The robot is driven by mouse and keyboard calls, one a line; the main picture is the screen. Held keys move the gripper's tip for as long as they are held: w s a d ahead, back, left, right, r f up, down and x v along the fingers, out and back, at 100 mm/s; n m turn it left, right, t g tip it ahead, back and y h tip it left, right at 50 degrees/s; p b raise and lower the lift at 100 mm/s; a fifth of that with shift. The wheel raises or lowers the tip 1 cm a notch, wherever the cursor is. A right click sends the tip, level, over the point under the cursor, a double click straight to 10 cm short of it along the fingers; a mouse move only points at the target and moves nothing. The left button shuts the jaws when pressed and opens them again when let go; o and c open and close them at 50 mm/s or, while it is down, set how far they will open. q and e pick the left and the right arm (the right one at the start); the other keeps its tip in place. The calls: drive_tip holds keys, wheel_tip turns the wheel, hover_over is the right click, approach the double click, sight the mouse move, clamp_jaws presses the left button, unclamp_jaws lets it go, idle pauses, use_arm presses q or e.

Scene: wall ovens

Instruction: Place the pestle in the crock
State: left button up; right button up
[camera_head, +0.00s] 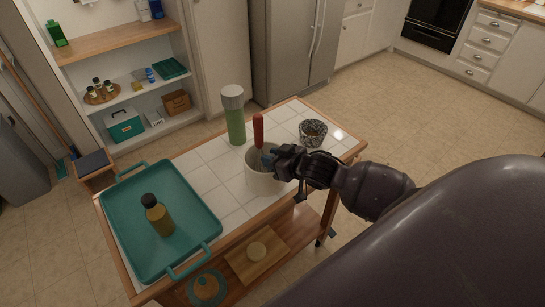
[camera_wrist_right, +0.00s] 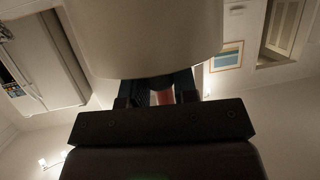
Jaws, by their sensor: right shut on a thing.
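The white crock (camera_head: 263,183) stands on the tiled top of the cart. A red, rod-like thing, which I take to be the pestle (camera_head: 258,130), stands nearly upright at the crock's mouth. Its lower end is hidden, so I cannot tell how deep it reaches. My right gripper (camera_head: 269,158) is at the crock's rim, shut on the pestle. In the right wrist view, a bit of red (camera_wrist_right: 165,97) shows between the fingers, and the pale crock (camera_wrist_right: 145,35) fills the top. My left gripper is not in view.
A green bottle with a grey cap (camera_head: 235,120) stands behind the crock. A speckled bowl (camera_head: 313,132) is to the right, near the cart's edge. A teal tray (camera_head: 125,225) with an amber bottle (camera_head: 158,215) lies on the left. Bare tiles lie between.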

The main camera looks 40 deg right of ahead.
drive_tip(key=shift+f, duration=0.1)
drive_tip(key=o, duration=0.9)
drive_tip(key=shift+f, duration=0.1)
drive_tip(key=shift+o, duration=0.2)
drive_tip(key=shift+r, duration=0.2)
drive_tip(key=b+v, duration=0.1)
drive_tip(key=v, duration=1.1)
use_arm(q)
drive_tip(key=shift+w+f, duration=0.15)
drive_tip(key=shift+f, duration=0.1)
use_arm(e)
drive_tip(key=s+a+f+m+h, duration=0.1)
drive_tip(key=s+a+f, duration=0.2)
drive_tip(key=f, duration=0.6)
drive_tip(key=s+a+f+m+g+h, duration=0.1)
drive_tip(key=s+a+f+h, duration=0.1)
drive_tip(key=s+f, duration=0.5)
wheel_tip(320, 180, down, 2)
drive_tip(key=shift+a+f+g, duration=0.1)
drive_tip(key=shift+a+g, duration=0.2)
drive_tip(key=shift+a, duration=0.6)
drive_tip(key=shift+w, duration=0.1)
